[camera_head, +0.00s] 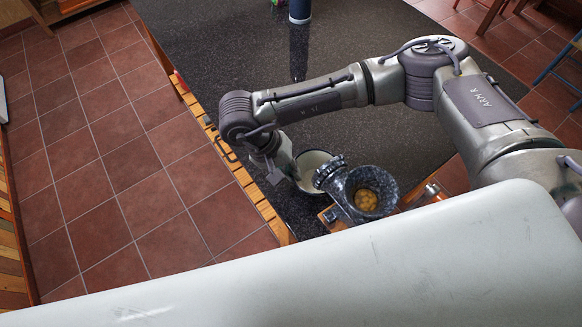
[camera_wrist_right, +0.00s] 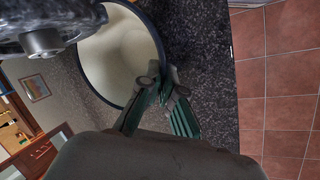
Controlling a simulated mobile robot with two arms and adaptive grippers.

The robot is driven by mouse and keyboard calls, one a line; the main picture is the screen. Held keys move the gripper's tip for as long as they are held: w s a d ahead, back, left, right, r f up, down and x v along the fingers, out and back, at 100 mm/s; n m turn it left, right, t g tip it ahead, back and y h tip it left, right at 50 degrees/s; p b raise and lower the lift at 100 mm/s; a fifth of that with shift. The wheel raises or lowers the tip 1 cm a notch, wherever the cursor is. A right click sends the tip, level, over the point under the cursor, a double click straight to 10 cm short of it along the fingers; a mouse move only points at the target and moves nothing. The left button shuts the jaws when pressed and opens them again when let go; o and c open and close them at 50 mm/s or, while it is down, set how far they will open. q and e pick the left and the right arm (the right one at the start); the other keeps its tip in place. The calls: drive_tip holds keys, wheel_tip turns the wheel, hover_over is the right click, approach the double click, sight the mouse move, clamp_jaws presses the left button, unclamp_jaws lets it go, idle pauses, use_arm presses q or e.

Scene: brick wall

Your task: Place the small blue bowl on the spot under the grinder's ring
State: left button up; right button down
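The bowl (camera_head: 310,184), pale inside with a dark blue rim, is at the table's near edge, just left of the grinder (camera_head: 345,203). The grinder is dark and speckled, with a ringed mouth (camera_head: 328,173) facing the bowl and yellowish pieces in its hopper. My right gripper (camera_head: 294,176) is at the bowl's left side. In the right wrist view, its green-dark fingers (camera_wrist_right: 161,76) straddle the rim of the bowl (camera_wrist_right: 115,55) and appear closed on it. The grinder's dark body (camera_wrist_right: 45,15) shows beside the bowl. The bowl's underside is hidden. My left gripper is out of view.
The dark speckled table (camera_head: 225,50) is mostly clear behind the bowl. Wooden drawer fronts (camera_head: 232,160) run along the left side, above a red tiled floor (camera_head: 110,150).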

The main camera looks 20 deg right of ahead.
drive_tip(key=shift+s+f, duration=0.1)
drive_tip(key=shift+f, duration=0.6)
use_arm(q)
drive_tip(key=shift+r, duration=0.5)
use_arm(e)
drive_tip(key=shift+a, duration=0.1)
drive_tip(key=shift+f, duration=0.1)
drive_tip(key=shift+f, duration=0.15)
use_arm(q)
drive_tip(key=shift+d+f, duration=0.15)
use_arm(e)
drive_tip(key=c, duration=1.3)
unclamp_jaws()
